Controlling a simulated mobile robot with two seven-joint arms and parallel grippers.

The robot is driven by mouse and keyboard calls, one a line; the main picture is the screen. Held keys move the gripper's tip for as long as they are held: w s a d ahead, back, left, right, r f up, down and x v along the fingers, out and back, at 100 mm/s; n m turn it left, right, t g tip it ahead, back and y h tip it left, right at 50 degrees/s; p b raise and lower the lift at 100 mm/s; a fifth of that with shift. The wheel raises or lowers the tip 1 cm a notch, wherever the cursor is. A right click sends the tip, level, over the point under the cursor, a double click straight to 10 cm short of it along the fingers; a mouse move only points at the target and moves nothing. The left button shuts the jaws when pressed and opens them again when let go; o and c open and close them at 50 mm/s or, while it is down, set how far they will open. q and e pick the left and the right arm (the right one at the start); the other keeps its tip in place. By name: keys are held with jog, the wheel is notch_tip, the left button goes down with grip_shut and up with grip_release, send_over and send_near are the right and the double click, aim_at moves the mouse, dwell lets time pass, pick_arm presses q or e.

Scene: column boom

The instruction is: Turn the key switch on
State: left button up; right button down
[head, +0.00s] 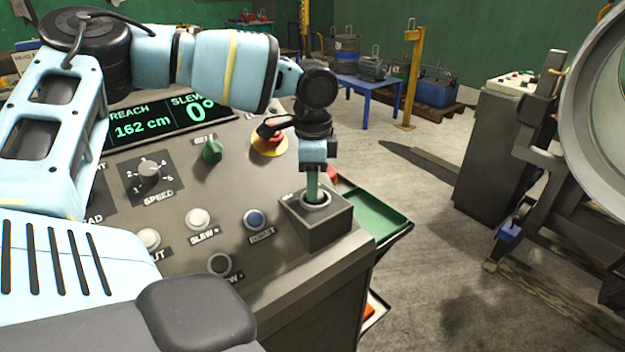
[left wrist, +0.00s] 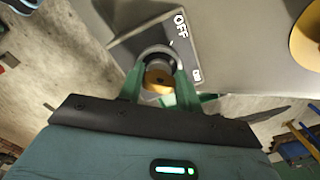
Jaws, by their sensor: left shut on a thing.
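The key switch is a grey box (head: 318,230) on the right end of the sloped console, with a round collar on top. In the left wrist view its dark face (left wrist: 140,35) carries the label OFF, and a second small label is too small to read. My left gripper (head: 314,190) points straight down onto the collar. In the left wrist view its green fingers (left wrist: 160,88) are shut on the brass-coloured key (left wrist: 158,78), one on each side. The fingers hide part of the key, and I cannot tell its turn angle. My right gripper is not in view.
A red mushroom button (head: 269,140), a green knob (head: 211,150) and a blue button (head: 254,219) sit on the console near my left arm. A green tray (head: 375,215) is beside the console. Open floor lies to the right.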

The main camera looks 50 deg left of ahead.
pick_arm(q)
jog(key=shift+m, duration=0.3)
jog(key=o, duration=1)
notch_tip(320, 180, up, 8)
jog(key=shift+f, duration=0.1)
dwell(0.6)
